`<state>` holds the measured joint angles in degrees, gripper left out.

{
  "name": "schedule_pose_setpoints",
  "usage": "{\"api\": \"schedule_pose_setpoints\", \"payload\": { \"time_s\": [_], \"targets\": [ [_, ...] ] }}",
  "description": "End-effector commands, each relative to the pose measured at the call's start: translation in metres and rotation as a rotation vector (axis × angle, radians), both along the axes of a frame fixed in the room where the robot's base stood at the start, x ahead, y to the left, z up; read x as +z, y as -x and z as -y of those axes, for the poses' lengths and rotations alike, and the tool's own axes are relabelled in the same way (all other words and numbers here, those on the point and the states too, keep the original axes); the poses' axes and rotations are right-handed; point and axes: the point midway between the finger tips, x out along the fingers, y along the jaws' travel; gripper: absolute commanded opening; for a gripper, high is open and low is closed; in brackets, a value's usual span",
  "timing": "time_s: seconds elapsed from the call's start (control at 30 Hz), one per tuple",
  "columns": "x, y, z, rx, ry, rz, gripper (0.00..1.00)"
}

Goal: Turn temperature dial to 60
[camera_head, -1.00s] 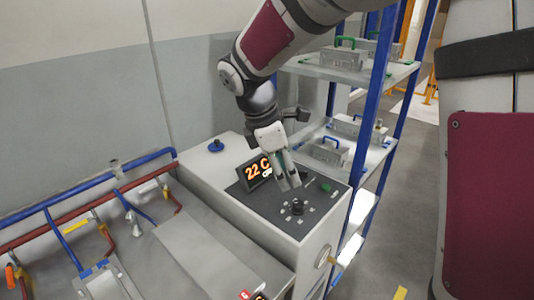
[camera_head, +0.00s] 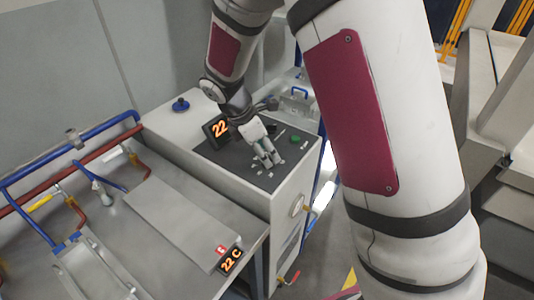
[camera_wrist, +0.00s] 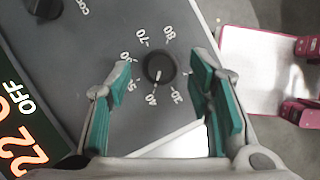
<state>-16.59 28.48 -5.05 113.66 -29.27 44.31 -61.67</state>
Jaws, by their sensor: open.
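The temperature dial (camera_wrist: 158,68) is a round black knob ringed by white numbers on a dark grey panel (camera_head: 235,159). Its white mark points down in the wrist view, toward the number read as 40. My gripper (camera_wrist: 164,75) is open, with one teal-padded finger on each side of the dial and gaps between pads and knob. Whether the fingertips are at knob height is unclear. In the head view my gripper (camera_head: 268,160) is over the panel's front part and hides the dial. A display (camera_head: 219,129) reads 22; in the wrist view the display (camera_wrist: 22,130) also shows OFF.
Another black knob (camera_wrist: 43,7) is at the wrist view's top left. A green button (camera_head: 295,139) is beside my gripper, and a blue knob (camera_head: 181,104) stands at the cabinet's back. A lower display (camera_head: 231,261) reads 22 C. Blue and red pipes (camera_head: 75,160) run at left.

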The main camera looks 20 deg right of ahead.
Motion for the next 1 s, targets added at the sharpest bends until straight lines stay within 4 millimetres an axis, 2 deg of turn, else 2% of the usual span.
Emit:
{"api": "schedule_pose_setpoints", "payload": {
  "time_s": [0.2, 0.5, 0.57, 0.7, 0.73, 1.0],
  "targets": [
    [-0.016, 0.000, 0.007, -0.002, 0.000, -0.001, 0.47],
    [-0.018, 0.000, 0.007, -0.001, 0.000, -0.001, 0.47],
    [-0.018, 0.000, 0.007, -0.001, 0.000, -0.001, 0.36],
    [-0.018, 0.000, 0.007, -0.001, 0.000, 0.000, 0.04],
    [-0.018, 0.000, 0.007, -0.001, 0.000, -0.001, 0.00],
    [-0.018, -0.001, 0.007, -0.017, 0.000, -0.001, 0.00]
  ]
}}
